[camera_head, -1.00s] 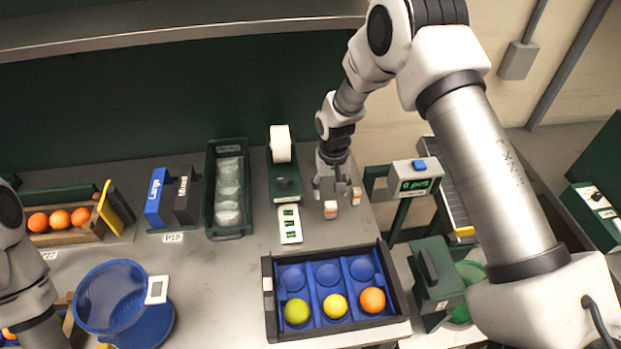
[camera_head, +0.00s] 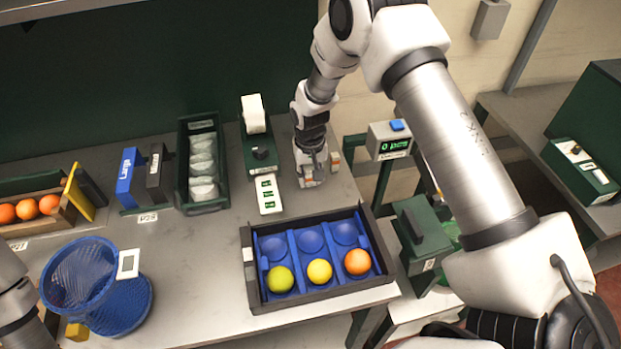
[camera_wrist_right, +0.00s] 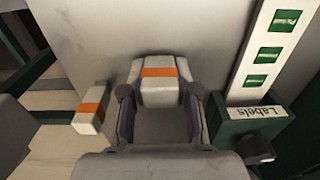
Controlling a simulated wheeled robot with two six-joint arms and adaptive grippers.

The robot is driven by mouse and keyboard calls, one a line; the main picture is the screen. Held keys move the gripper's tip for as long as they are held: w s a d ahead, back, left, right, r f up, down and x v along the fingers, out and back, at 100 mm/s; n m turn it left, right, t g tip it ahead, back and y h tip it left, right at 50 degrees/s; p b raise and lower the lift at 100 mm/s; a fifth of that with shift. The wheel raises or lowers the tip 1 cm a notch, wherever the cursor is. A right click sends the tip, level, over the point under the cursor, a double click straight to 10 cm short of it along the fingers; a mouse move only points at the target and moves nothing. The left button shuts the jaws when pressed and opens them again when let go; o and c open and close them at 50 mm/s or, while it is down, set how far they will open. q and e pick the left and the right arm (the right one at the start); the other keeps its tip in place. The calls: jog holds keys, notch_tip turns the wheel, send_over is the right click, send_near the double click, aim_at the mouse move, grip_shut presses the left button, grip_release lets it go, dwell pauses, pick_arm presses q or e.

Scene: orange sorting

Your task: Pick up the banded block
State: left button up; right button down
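A white block with an orange band (camera_wrist_right: 160,84) stands between the fingers of my right gripper (camera_wrist_right: 160,108) in the right wrist view. The fingers are spread to either side of it, and a firm grip does not show. In the head view my right gripper (camera_head: 312,176) is low at the table, largely covering this block. A second white block with an orange band (camera_wrist_right: 92,108) stands just left of the gripper in the wrist view, outside the fingers. It also shows in the head view (camera_head: 335,160), to the right of the gripper. My left gripper is out of view.
The label dispenser (camera_head: 259,153) with its white label strip (camera_head: 268,194) stands close beside the right gripper. A black tray (camera_head: 321,291) with blue cups holds fruit in front. A scale display (camera_head: 390,140) stands right. A blue mesh basket (camera_head: 112,305) is at left.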

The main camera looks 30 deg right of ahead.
aim_at(309, 169)
jog(key=shift+w+f, duration=0.15)
jog(key=shift+w, duration=0.05)
notch_tip(309, 169, up, 10)
jog(key=p, duration=0.7)
jog(key=shift+s+r+p, duration=0.1)
jog(key=shift+r+p, duration=0.1)
jog(key=shift+p, duration=0.15)
jog(key=shift+f, duration=0.15)
jog(key=shift+w+f, duration=0.1)
jog(key=shift+w, duration=0.15)
jog(key=shift+s, duration=0.1)
